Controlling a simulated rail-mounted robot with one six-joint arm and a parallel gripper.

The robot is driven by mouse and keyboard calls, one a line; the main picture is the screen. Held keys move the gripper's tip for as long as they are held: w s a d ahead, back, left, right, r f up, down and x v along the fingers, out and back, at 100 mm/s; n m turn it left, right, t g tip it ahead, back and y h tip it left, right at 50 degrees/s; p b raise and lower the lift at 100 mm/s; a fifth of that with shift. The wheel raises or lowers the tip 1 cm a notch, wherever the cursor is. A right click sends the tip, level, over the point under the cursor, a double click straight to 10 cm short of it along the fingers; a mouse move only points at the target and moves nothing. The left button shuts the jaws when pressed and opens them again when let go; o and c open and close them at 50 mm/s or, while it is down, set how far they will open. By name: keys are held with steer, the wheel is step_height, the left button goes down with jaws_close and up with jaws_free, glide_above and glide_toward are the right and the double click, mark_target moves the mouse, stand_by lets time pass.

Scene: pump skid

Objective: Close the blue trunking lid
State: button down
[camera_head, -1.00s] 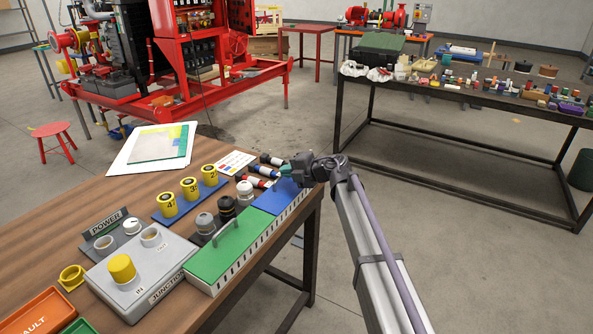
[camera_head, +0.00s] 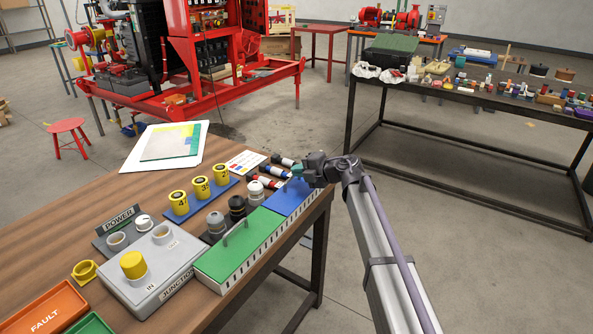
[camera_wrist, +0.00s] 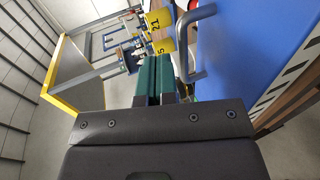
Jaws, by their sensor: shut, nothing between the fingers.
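The blue trunking lid (camera_head: 288,199) lies on the white slotted trunking at the right end of the wooden bench, beyond the green lid. It looks roughly level with the green lid, but I cannot tell if it is fully seated. In the wrist view the blue lid (camera_wrist: 245,45) fills the upper right, with its bar handle (camera_wrist: 210,12) to the left. My gripper (camera_head: 297,169) is by the far end of the blue lid, near the handle. Its teal fingers (camera_wrist: 154,75) are together and empty, beside the handle; I cannot tell if they touch it.
The green lid (camera_head: 238,243) has its own handle. Dark and white knobs (camera_head: 237,204), yellow numbered parts (camera_head: 201,187) and a grey junction box (camera_head: 150,272) stand left of the trunking. Banded cylinders (camera_head: 268,181) lie close to my gripper. Open floor lies right of the bench.

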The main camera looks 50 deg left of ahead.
steer(key=w+d+r+p, duration=0.2)
steer(key=d+r+p, duration=0.5)
steer(key=r+p, duration=0.2)
steer(key=shift+r, duration=0.8)
steer(key=shift+a, duration=0.1)
